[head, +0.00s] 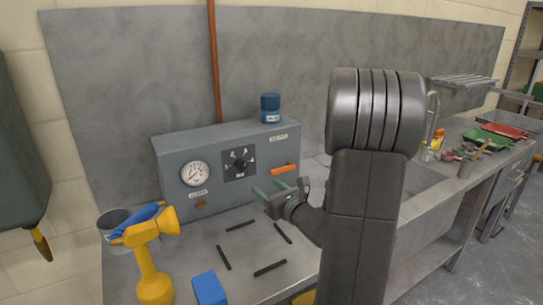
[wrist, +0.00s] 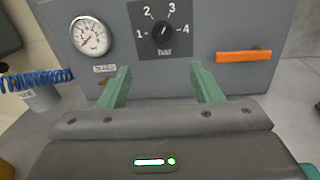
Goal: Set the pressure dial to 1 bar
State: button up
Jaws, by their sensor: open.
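The pressure dial (wrist: 161,33) is a black knob on a dark square plate on the grey panel box, marked 1 to 4 and "bar". Its light pointer mark seems to lean up and slightly right, towards the 3 side; the exact setting is hard to read. In the head view the dial (head: 240,164) sits at the middle of the box front. My gripper (wrist: 160,77) is open and empty, its green fingers spread below the dial and apart from it. In the head view my gripper (head: 265,186) is in front of the box, right of the dial.
A blue-capped jar (head: 270,108) stands on the box.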

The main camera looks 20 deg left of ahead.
aim_at(244, 168)
jog(key=p+x, duration=0.2)
jog(key=x, duration=1.2)
jog(key=shift+w+d, duration=0.15)
jog(key=shift+w, duration=0.05)
jog(key=c, duration=1)
